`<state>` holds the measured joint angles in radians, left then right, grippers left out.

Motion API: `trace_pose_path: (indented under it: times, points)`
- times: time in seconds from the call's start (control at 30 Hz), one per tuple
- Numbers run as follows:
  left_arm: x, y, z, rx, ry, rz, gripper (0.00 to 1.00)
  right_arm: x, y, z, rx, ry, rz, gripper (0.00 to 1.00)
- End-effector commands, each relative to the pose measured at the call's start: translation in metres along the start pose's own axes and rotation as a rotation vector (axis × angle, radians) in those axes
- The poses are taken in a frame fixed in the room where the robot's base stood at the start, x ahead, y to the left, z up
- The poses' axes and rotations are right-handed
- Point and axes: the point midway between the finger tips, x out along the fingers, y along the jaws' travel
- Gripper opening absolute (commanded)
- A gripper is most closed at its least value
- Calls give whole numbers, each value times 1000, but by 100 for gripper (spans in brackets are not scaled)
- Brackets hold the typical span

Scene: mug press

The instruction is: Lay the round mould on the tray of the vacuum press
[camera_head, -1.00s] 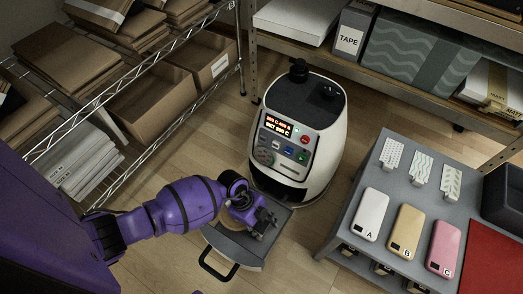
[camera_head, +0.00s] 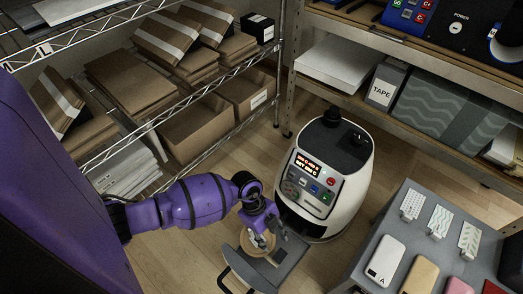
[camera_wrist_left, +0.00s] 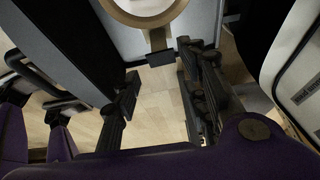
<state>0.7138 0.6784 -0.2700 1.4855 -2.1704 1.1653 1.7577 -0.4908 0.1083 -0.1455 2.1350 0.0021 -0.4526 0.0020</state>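The vacuum press (camera_head: 326,178) is a white rounded machine with a dark top and a lit panel. Its grey tray (camera_head: 284,264) is pulled out at the front. The round mould (camera_head: 270,242) is a beige ring on the tray, partly hidden by my gripper. In the left wrist view the mould (camera_wrist_left: 150,18) is cut off by the top edge; its short handle ends in a dark block. My left gripper (camera_head: 268,234) is over the tray at the mould's handle side. Its fingers (camera_wrist_left: 160,68) are apart, with floor showing between them. My right gripper is not in view.
A grey table (camera_head: 406,216) with phone cases and sample tags stands at the right. A wire rack (camera_head: 150,124) with cardboard boxes is at the left, and a shelf (camera_head: 430,121) is behind the press. The tray's black handle (camera_head: 228,284) juts forward.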

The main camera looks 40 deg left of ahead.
Motion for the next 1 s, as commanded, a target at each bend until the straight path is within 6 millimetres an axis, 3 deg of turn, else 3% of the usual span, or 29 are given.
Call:
trace_pose_path:
  times: [0.23,0.33,0.37,0.47,0.53,0.63,0.73,0.83,0.97,1.0]
  points:
    - [-1,1,-1,0,5,0,40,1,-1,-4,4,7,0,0]
    - [7,13,-19,10,75,-13,40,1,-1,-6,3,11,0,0]
    - [11,21,-30,13,119,-23,40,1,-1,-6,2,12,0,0]
    - [18,51,-89,10,345,-116,40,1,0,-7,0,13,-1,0]
    - [10,68,-130,-36,516,-243,40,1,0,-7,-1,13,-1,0]
    - [-20,80,-162,-185,678,-479,40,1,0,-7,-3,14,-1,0]
    - [-51,92,-151,-408,698,-705,40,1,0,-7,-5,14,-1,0]
    - [-69,121,-109,-677,590,-862,40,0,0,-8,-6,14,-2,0]
    - [-73,195,-53,-1019,349,-900,40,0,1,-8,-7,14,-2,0]
    - [-72,222,-42,-1105,277,-877,40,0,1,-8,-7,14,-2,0]
